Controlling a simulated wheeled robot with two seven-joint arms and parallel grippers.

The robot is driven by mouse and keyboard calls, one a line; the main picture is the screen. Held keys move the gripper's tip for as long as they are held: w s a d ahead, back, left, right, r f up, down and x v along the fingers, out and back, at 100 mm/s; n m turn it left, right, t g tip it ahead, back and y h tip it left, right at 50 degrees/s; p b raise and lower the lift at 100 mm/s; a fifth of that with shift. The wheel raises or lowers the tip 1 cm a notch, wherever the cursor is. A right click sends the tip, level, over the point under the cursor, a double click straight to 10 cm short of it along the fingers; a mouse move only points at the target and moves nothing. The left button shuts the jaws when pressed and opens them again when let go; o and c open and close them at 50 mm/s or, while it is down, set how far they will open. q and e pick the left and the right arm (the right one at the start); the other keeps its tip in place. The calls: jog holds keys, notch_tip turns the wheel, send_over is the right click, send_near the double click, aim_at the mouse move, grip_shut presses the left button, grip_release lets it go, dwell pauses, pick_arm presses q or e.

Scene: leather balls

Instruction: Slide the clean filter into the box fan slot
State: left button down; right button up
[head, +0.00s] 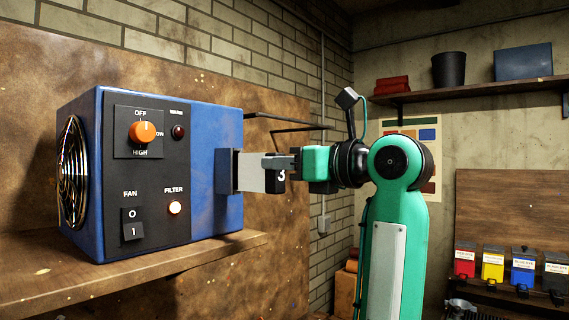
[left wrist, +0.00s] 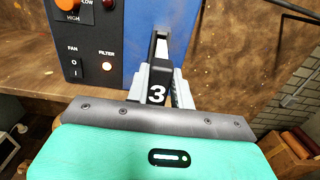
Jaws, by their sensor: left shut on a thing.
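The blue box fan (head: 215,125) stands on a wooden shelf, with a dark slot frame (head: 224,172) on its right side. A pale grey, flat piece (head: 250,180), seemingly the filter, reaches from the frame to my left gripper (head: 274,163). My left gripper is shut on its outer end. How deep the filter sits is hidden. The fan's FILTER lamp (head: 175,208) glows, and its orange knob (head: 144,132) points up. My right gripper is out of view.
The wooden shelf (head: 205,252) under the fan ends just right of it. Dark bars (head: 290,122) stick out from the back panel above my gripper. A wall shelf (head: 470,91) with a dark pot and several coloured dye boxes (head: 493,263) are farther right.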

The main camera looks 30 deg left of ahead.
aim_at(259, 163)
pick_arm(q)
jog(key=shift+a, duration=0.45)
jog(key=shift+a, duration=0.15)
dwell(0.8)
jog(key=shift+w+a, duration=0.1)
jog(key=shift+a, duration=0.75)
jog(key=shift+a, duration=0.65)
dwell(0.7)
jog(key=shift+w+a, duration=0.1)
jog(key=shift+a, duration=0.55)
jog(key=c, duration=1.1)
grip_release()
jog(key=shift+a, duration=0.15)
